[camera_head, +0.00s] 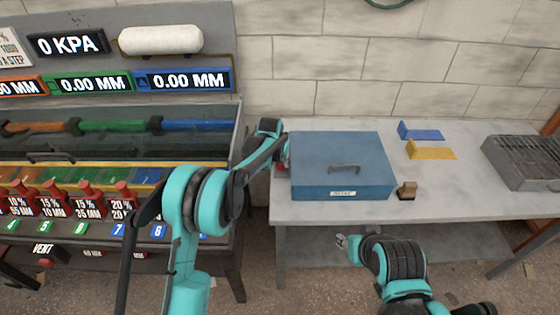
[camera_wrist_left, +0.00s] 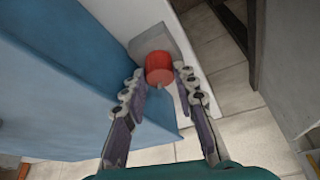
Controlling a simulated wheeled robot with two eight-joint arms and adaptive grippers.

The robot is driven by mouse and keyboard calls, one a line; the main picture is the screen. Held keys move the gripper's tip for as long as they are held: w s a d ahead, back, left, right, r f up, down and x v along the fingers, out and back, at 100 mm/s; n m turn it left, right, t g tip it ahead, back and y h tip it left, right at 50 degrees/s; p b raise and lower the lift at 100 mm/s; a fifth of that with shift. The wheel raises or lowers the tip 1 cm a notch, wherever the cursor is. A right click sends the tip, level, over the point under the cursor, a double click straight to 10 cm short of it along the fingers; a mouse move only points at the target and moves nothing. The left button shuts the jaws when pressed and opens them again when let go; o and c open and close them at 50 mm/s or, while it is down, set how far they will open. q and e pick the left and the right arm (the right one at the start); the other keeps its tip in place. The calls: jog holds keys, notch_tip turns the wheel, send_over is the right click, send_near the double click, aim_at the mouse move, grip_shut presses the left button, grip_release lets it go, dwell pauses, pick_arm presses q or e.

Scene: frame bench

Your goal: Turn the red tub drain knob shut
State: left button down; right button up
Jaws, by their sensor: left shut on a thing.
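The red drain knob (camera_wrist_left: 159,68) sticks out from a grey plate on the side of the blue tub (camera_head: 340,185). In the wrist view my left gripper (camera_wrist_left: 160,84) has one finger on each side of the knob and is shut on it. In the head view the left gripper (camera_head: 284,152) is at the tub's left side, and only a little red of the knob (camera_head: 281,167) shows. My right gripper (camera_head: 346,241) is low in front of the table's front edge, away from the tub; its jaws are too small to read.
The tub stands on a grey table (camera_head: 450,190). A small wooden block (camera_head: 407,190) is beside it. Blue (camera_head: 420,133) and yellow (camera_head: 430,152) pieces and a grey grill-like box (camera_head: 525,160) lie to the right. A bench with red weights (camera_head: 88,192) and displays is at the left.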

pick_arm(q)
jog(key=shift+n, duration=0.5)
jog(key=c, duration=1.2)
grip_release()
jog(key=shift+d+r, duration=0.1)
jog(key=shift+r, duration=0.05)
jog(key=shift+v, duration=3.9)
